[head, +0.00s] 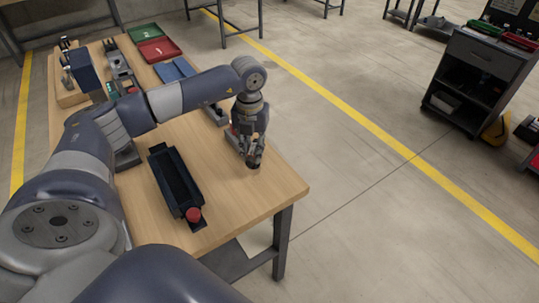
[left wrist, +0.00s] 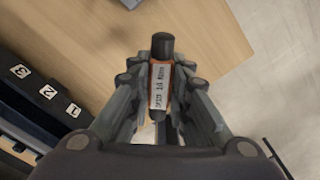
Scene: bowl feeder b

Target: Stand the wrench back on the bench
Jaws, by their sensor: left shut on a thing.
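My left gripper (head: 253,158) is low over the near right part of the wooden bench (head: 235,205), pointing down. In the left wrist view the gripper (left wrist: 163,100) is shut on the wrench (left wrist: 157,85), a slim orange-brown piece with a black end and a white printed label. The fingers lie on both sides of it. In the head view the gripper mostly hides it. I cannot tell whether its lower end touches the bench. The right gripper is not in view.
A long dark tray (head: 164,157) with a red knob (head: 193,214) at its near end lies left of the gripper. Green (head: 143,33), red (head: 158,50) and blue trays sit farther back. Bare bench surrounds the gripper's near side; the bench edge is close on its right.

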